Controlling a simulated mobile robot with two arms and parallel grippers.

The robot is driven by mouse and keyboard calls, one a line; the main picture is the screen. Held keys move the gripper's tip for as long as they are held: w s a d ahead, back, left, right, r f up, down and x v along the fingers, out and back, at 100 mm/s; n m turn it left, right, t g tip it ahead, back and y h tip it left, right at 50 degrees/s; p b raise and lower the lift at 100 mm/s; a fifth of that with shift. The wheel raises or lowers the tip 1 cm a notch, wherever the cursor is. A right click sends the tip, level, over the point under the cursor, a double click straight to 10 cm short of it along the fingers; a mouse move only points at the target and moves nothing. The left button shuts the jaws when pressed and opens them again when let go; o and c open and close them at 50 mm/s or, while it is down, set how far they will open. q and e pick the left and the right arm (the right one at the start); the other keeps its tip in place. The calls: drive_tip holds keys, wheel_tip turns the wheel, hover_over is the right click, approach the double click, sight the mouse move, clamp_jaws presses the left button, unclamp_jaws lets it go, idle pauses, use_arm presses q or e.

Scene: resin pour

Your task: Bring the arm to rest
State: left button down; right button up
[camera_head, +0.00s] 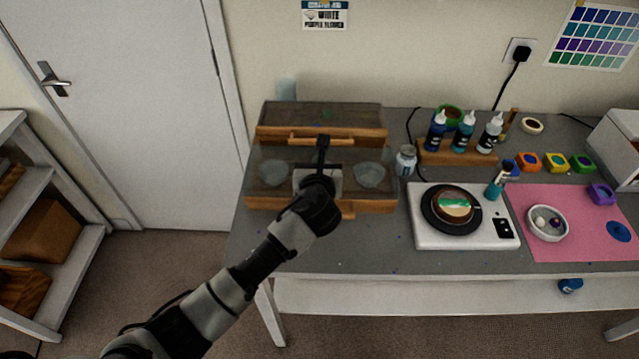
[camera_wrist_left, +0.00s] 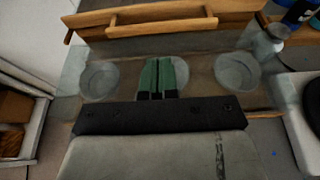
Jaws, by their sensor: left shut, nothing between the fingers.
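My left arm reaches in from the lower left of the head view. Its gripper (camera_head: 323,142) hangs over the wooden-framed case with a clear top (camera_head: 345,207) at the left of the workbench. In the left wrist view, the green-padded fingers (camera_wrist_left: 157,62) are together with nothing between them. Clear round cups stand in the case to either side, one on the left (camera_wrist_left: 98,80) and one on the right (camera_wrist_left: 237,73). Another round shape shows partly behind the fingers. I cannot tell the gripper's exact height above the case. My right gripper is not in view.
Right of the case are a small jar (camera_head: 405,160), a bottle rack (camera_head: 455,158), a white scale (camera_head: 425,228) with a dark round dish, and a pink mat (camera_head: 575,245) with a white bowl (camera_head: 547,224). The bench front (camera_head: 340,258) is mostly clear. A shelf (camera_head: 75,262) stands left.

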use_arm(q)
drive_tip(key=shift+v, duration=3.3)
drive_tip(key=s+a+f+n+g, duration=0.35)
drive_tip(key=s+a+n, duration=0.25)
drive_tip(key=s+n, duration=0.45)
drive_tip(key=s+a+f+n+g, duration=0.35)
drive_tip(key=s+a+n, duration=0.45)
drive_tip(key=n, duration=0.4)
drive_tip(key=s+a+f+n+g, duration=0.3)
drive_tip(key=s+a+n+g, duration=0.15)
drive_tip(key=s+n, duration=0.65)
wheel_tip(320, 180, down, 29)
drive_tip(key=b, duration=0.3)
drive_tip(key=s+a+f+g, duration=0.2)
drive_tip(key=s+a+f, duration=0.1)
drive_tip(key=s+f, duration=1.2)
drive_tip(key=shift+s+a+f+b, duration=0.15)
drive_tip(key=shift+s+f+b, duration=0.25)
drive_tip(key=shift+f, duration=0.45)
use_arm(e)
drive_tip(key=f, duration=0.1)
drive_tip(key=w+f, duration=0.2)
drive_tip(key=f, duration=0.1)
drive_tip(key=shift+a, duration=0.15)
